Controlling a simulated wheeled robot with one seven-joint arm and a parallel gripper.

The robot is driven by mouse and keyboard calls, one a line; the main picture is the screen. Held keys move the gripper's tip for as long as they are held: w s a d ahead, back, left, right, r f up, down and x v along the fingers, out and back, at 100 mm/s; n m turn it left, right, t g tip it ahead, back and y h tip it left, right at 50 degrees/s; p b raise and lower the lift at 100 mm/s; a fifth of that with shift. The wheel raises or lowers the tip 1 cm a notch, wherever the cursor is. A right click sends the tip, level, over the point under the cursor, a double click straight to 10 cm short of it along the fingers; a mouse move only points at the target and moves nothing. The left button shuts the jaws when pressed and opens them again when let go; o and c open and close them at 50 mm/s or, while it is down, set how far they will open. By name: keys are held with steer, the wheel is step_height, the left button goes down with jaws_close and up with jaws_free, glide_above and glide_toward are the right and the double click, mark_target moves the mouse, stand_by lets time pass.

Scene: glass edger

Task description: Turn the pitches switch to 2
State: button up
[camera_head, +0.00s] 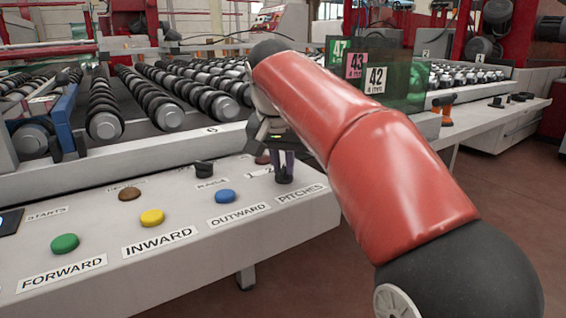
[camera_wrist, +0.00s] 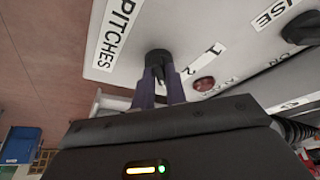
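The pitches switch is a black rotary knob (camera_head: 284,178) on the light control panel, just behind the PITCHES label (camera_head: 301,194). It also shows in the wrist view as a black knob (camera_wrist: 157,56). Marks 1 (camera_wrist: 208,67) and 2 (camera_wrist: 217,48) are printed beside it. My gripper (camera_head: 285,172) points down at the switch, its two dark purple fingers (camera_wrist: 159,75) close together on either side of the knob's handle. It looks shut on the handle. The fingers partly hide the handle, so I cannot tell which mark it points to.
Green (camera_head: 64,243), yellow (camera_head: 152,217) and blue (camera_head: 225,196) buttons line the panel's front. A black PAUSE knob (camera_head: 204,168) and a brown button (camera_head: 129,193) sit behind them. Rollers (camera_head: 104,112) fill the area behind the panel. Numbered glass panes (camera_head: 404,85) stand behind my arm.

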jaws_close()
steer(key=shift+n, duration=0.3)
steer(key=n, duration=0.1)
steer(key=n+y+p, duration=0.1)
steer(key=shift+d+r+n+p, duration=0.15)
steer(key=shift+d+n+p, duration=0.05)
steer(key=shift+n+p, duration=0.1)
steer(key=shift+d+n+g+y+p, duration=0.15)
steer(key=shift+n+y+p, duration=0.5)
steer(key=shift+n, duration=0.75)
steer(key=shift+n+g+y+p, duration=0.25)
steer(key=shift+n+y+p, duration=0.4)
steer(key=shift+n, duration=0.75)
steer(key=o, duration=0.5)
jaws_free()
